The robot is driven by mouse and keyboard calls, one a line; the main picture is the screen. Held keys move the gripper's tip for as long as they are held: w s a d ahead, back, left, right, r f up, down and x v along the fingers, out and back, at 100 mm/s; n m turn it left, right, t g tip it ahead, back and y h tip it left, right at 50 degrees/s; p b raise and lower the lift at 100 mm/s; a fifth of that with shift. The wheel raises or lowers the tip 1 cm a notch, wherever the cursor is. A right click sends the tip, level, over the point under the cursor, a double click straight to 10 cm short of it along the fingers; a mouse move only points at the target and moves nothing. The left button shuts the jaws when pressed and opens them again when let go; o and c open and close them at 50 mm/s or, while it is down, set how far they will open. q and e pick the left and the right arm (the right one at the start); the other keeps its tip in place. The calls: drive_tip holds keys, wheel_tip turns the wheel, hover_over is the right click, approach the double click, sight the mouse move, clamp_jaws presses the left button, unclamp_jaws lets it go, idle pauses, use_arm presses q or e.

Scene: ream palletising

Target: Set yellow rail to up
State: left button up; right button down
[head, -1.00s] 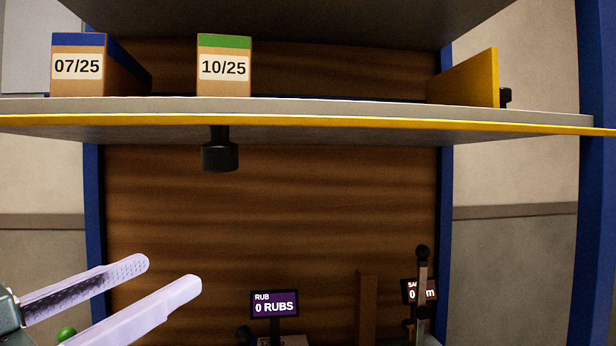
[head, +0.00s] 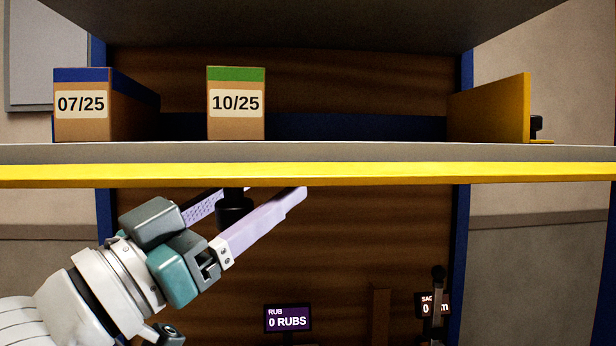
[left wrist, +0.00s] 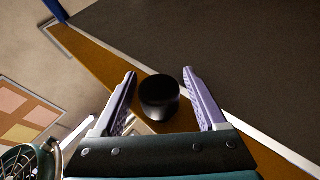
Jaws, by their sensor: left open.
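A yellow rail (head: 400,171) runs along the front edge of the shelf, lying level. A black knob (head: 235,212) hangs below the shelf, behind the rail. My left gripper (head: 262,192) is open just under the shelf, with one finger on each side of the knob. In the left wrist view the knob (left wrist: 159,97) sits between the two spread fingers (left wrist: 160,72), with gaps on both sides. The near finger hides part of the knob in the head view. My right gripper is not in view.
On the shelf (head: 350,152) stand a box marked 07/25 (head: 82,122), a box marked 10/25 (head: 236,123) and a yellow upright panel (head: 495,110). Below are a RUB display (head: 288,318) and a black-topped lever (head: 438,290). The shelf underside is close above my left fingers.

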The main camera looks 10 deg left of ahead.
use_arm(q)
drive_tip(key=shift+w+d, duration=0.1)
drive_tip(key=shift+w, duration=0.05)
drive_tip(key=shift+c, duration=0.3)
clamp_jaws()
idle(1.1)
